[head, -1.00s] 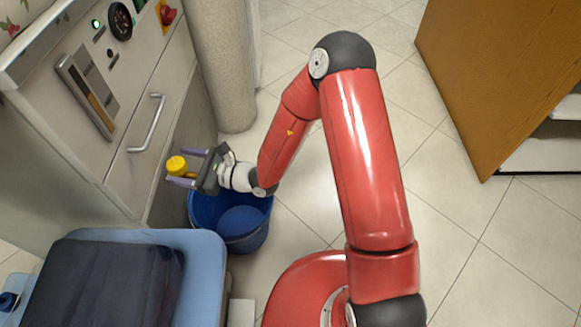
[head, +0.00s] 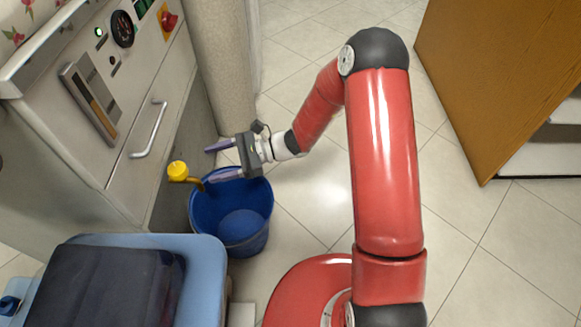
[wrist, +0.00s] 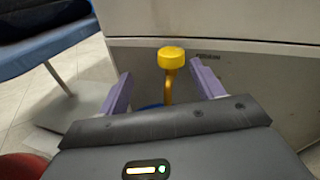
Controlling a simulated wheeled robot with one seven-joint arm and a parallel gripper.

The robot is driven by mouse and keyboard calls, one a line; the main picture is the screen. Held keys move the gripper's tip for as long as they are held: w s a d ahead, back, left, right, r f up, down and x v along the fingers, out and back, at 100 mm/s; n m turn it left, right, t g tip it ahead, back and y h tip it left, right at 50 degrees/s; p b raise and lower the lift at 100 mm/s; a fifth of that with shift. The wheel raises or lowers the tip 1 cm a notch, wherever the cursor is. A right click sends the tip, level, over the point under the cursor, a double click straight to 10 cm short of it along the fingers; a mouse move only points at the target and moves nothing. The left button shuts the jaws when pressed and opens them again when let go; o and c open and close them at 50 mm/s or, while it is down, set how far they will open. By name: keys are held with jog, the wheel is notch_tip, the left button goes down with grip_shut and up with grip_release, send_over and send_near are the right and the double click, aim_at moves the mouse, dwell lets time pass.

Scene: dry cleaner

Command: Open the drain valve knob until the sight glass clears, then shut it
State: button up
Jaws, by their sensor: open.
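The yellow drain valve knob (head: 178,170) sits on a brass pipe beside the machine's lower front, above the bucket's left edge. In the wrist view the knob (wrist: 171,58) stands ahead, between the lines of the two fingers. My gripper (head: 210,163) is open and empty, with its purple fingers pointing at the machine. It is to the right of the knob and apart from it. The sight glass (head: 93,105) on the machine's front has a dark grey upper part and an amber-brown lower part.
A blue bucket (head: 262,205) stands on the floor below my gripper. A blue padded board with dark folded cloth (head: 105,285) is at the lower left. A metal handle (head: 150,130), gauge (head: 122,29) and red switch (head: 169,20) are on the machine.

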jog(key=s+d+r+n+t+h+b, duration=0.1)
jog(key=s+d+r+n+h, duration=0.4)
jog(key=d, duration=0.3)
jog(key=s+d+r+n+t+h+b, duration=0.1)
jog(key=s+d+r+n+h, duration=0.4)
jog(key=d, duration=0.4)
jog(key=shift+s+r+n+h, duration=0.4)
jog(key=shift+s+n+h, duration=0.2)
jog(key=shift+s+h, duration=0.25)
